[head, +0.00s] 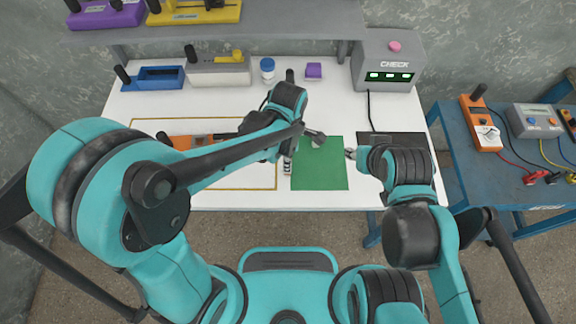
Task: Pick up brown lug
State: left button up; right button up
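I cannot make out a brown lug in the head view; it is too small to tell or hidden. An orange object (182,142) lies on the white table (232,200), partly hidden by my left arm.
At the back stand a blue tray (172,78), a beige box (215,74), a blue-capped jar (267,68), a purple block (314,70) and a grey CHECK box (395,62). A dark pad (396,138) is at right. A blue side table (482,190) holds meters and leads.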

pick_arm(q)
notch_tip(320, 180, down, 3)
jog(key=shift+f+b, duration=0.2)
jog(key=shift+b, duration=0.4)
jog(key=shift+r, duration=0.1)
grip_shut()
jog(key=shift+a+r, duration=0.1)
